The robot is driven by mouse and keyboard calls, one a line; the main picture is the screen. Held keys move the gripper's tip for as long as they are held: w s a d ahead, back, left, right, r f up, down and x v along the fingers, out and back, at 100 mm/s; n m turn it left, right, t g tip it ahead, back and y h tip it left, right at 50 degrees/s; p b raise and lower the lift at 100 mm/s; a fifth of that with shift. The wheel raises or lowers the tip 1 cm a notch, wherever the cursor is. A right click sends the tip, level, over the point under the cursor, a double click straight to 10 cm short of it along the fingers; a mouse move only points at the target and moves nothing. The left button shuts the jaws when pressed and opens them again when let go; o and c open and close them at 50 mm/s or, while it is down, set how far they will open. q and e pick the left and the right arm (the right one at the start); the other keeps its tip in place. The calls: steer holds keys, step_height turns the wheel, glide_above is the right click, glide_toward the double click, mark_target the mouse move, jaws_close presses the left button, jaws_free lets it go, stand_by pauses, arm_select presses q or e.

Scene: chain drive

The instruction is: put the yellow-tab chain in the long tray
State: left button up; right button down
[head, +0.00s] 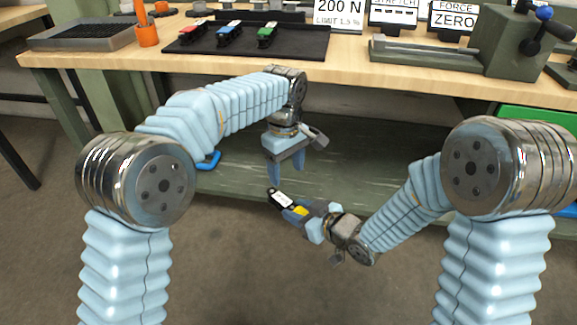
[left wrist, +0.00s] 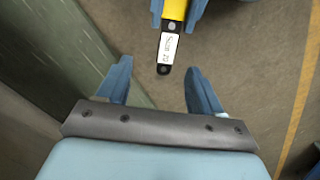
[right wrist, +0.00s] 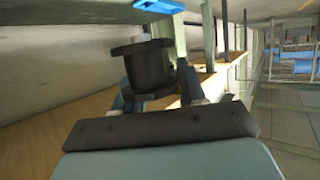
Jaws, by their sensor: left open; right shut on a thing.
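The yellow-tab chain piece (head: 283,200) is dark, with a white label and a yellow tab. My right gripper (head: 303,212) is shut on it near the yellow part, and the labelled end sticks out up and left. In the left wrist view the labelled end (left wrist: 168,48) points toward my left gripper (left wrist: 158,72). My left gripper (head: 287,172) is open and empty, pointing down just above that end; I cannot tell whether they touch. In the right wrist view a dark spool-shaped part (right wrist: 150,66) shows at my right fingers. A grey shallow tray (head: 65,44) stands on the bench's left; the label does not name it.
A dark mat (head: 300,45) on the bench (head: 340,72) holds red, blue and green-tabbed pieces. An orange cup (head: 147,36) stands between tray and mat. A green-grey fixture (head: 510,45) stands at the right. A lower shelf (head: 350,155) lies behind my grippers.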

mark_target(290, 200)
arm_select(q)
steer(key=f, duration=1.1)
steer(key=shift+s+d+f, duration=0.2)
steer(key=shift+s+d, duration=0.05)
steer(key=shift+s, duration=0.05)
steer(key=shift+c, duration=0.2)
steer(key=shift+d+r, duration=0.1)
steer(key=shift+d, duration=0.05)
jaws_close()
arm_select(e)
steer(key=shift+s+a+r, duration=0.1)
steer(key=shift+a, duration=0.1)
steer(key=c, duration=0.7)
jaws_free()
steer(key=shift+o, duration=0.8)
steer(key=shift+d, duration=0.1)
arm_select(q)
steer(key=shift+s, duration=0.15)
arm_select(e)
steer(key=shift+w+d, duration=0.2)
